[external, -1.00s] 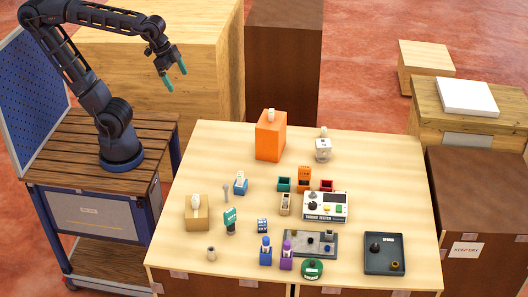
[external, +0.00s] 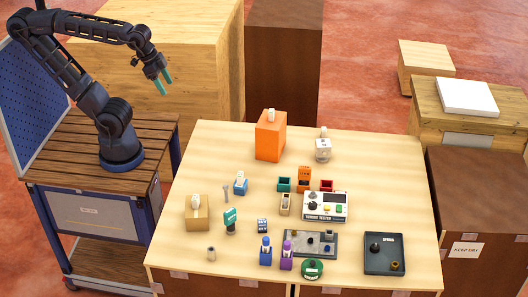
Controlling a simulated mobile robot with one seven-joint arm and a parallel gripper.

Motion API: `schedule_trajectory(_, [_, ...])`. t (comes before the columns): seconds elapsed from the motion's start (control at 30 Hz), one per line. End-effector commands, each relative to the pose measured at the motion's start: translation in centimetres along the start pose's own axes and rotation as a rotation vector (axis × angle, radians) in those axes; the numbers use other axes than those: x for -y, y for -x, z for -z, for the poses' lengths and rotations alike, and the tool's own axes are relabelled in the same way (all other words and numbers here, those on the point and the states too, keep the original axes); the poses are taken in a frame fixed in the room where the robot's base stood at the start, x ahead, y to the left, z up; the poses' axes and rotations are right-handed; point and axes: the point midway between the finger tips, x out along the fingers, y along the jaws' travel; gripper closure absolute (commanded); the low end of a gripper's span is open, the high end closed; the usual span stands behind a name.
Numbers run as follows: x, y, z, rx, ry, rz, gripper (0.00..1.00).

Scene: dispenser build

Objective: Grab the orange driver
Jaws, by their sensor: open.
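My gripper (external: 165,86) is open and empty, its two teal fingers pointing down in the air left of the table, well away from its objects. No orange tool is clearly recognisable as a driver. Two orange things show on the table: a tall orange box (external: 269,137) with a white piece on top at the back, and a small orange block-like item (external: 304,176) near the middle, between a green bin (external: 284,184) and a red bin (external: 326,185). Their details are too small to tell.
The wooden table (external: 215,150) has a clear back-left area. A grey-and-white tester (external: 325,207), a grey tray (external: 330,251), a dark tray (external: 371,265), a wooden block (external: 197,218), and blue and purple bottles (external: 286,257) crowd the front and middle. A clear jar (external: 323,152) stands at the back.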

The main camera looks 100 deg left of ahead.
Motion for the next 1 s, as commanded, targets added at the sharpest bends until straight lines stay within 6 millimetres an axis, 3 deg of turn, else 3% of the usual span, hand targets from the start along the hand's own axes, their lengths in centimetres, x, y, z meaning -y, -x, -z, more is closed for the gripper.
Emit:
schedule_trajectory(0.03, [0.0,0.0,0.0,0.000,0.000,0.000,0.47])
schedule_trajectory(0.1, [0.0,0.0,0.0,0.000,0.000,0.000,0.57])
schedule_trajectory(0.47, [0.0,-0.1,0.8,0.000,-0.044,0.008,0.57])
schedule_trajectory(0.67, [-0.3,-0.7,5.2,0.001,-0.309,0.049,0.57])
schedule_trajectory(1.0, [-2.1,-3.6,15.2,0.016,-0.932,0.123,0.57])
